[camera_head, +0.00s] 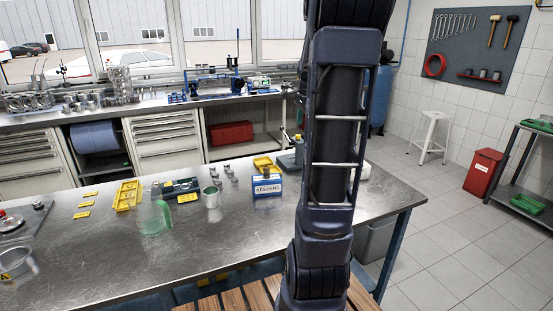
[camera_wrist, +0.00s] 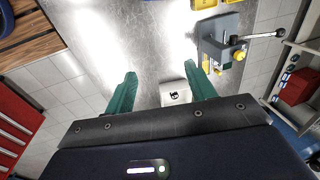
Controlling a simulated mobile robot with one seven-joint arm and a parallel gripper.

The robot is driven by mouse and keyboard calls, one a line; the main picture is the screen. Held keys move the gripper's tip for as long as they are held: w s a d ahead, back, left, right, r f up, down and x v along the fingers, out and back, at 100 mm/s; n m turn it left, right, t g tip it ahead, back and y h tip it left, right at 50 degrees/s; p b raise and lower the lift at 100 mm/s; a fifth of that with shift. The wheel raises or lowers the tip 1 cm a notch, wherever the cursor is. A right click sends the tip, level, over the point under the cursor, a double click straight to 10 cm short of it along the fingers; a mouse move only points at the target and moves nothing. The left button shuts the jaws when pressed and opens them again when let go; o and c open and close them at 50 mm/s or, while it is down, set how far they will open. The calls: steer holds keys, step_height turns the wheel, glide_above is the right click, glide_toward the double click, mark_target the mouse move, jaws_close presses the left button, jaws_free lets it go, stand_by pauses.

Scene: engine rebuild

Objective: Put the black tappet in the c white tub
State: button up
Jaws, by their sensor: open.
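My gripper (camera_wrist: 160,69) is open, with its two green fingers apart over the steel workbench (camera_wrist: 135,50) in the wrist view. A small white tub (camera_wrist: 174,93) lies below, between the fingers and nearer the right one. A small black mark or object shows on or in it; I cannot tell which. In the head view a white thing (camera_head: 362,171), possibly this tub, is partly hidden behind my arm. Several small metal parts (camera_head: 229,169) stand left of the blue KEEPERS box (camera_head: 267,187). I cannot pick out the black tappet for certain.
A grey device with a lever (camera_wrist: 222,42) stands right of the gripper. The bench also holds a green translucent cup (camera_head: 155,217), a metal cylinder (camera_head: 211,197), a yellow tray (camera_head: 127,195) and a tub marked A (camera_head: 17,262). The bench front middle is clear.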

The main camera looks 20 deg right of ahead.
steer(key=s+a+n+t, duration=0.2)
steer(key=s+a+n, duration=1.6)
steer(key=s+a, duration=0.2)
steer(key=shift+s+a+f, duration=0.35)
steer(key=shift+s+f, duration=0.1)
steer(key=shift+s, duration=0.65)
